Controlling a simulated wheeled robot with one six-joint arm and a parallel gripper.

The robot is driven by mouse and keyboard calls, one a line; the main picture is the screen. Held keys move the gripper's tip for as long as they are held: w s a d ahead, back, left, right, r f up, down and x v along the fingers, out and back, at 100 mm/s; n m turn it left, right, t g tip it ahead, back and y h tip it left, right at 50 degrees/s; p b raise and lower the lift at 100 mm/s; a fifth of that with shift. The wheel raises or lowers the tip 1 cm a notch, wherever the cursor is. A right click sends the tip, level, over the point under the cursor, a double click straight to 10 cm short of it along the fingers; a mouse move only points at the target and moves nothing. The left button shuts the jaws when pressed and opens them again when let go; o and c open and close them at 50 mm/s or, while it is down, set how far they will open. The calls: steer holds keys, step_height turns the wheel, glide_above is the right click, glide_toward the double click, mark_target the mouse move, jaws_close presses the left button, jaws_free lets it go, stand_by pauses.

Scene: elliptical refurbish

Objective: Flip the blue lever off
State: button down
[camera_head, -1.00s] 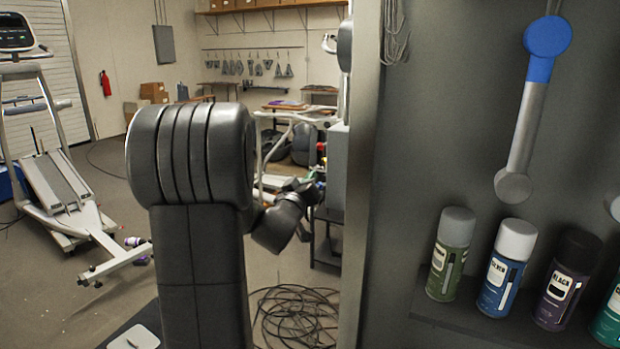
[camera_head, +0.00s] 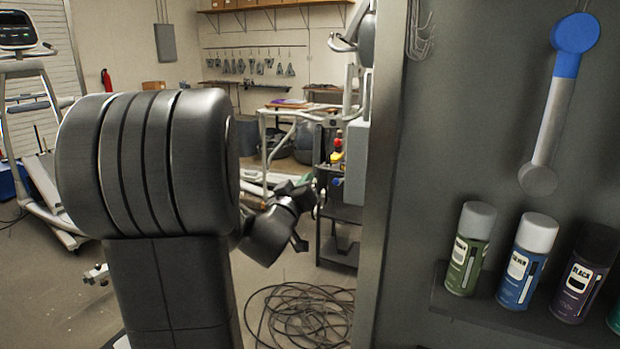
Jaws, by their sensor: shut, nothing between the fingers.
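A small blue part (camera_head: 336,182), which looks like the blue lever, shows on the side of a grey box (camera_head: 355,160) beyond the cabinet edge. A yellow part (camera_head: 336,157) and a red part (camera_head: 338,141) are above it. Its position, up or down, is too small to tell. My gripper (camera_head: 312,198) is at the end of my dark arm, left of and slightly below the blue part in the picture. It looks shut and empty. The depth between them is unclear, and I cannot see contact.
A dark cabinet panel (camera_head: 450,200) fills the right side, with a blue-and-grey bar (camera_head: 547,130) hanging on it. Several spray cans stand on its shelf (camera_head: 470,306). Coiled cable (camera_head: 300,318) lies on the floor. A treadmill-like machine (camera_head: 45,175) stands at left.

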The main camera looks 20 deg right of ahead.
steer(key=shift+v, duration=1.25)
steer(key=shift+d, duration=0.1)
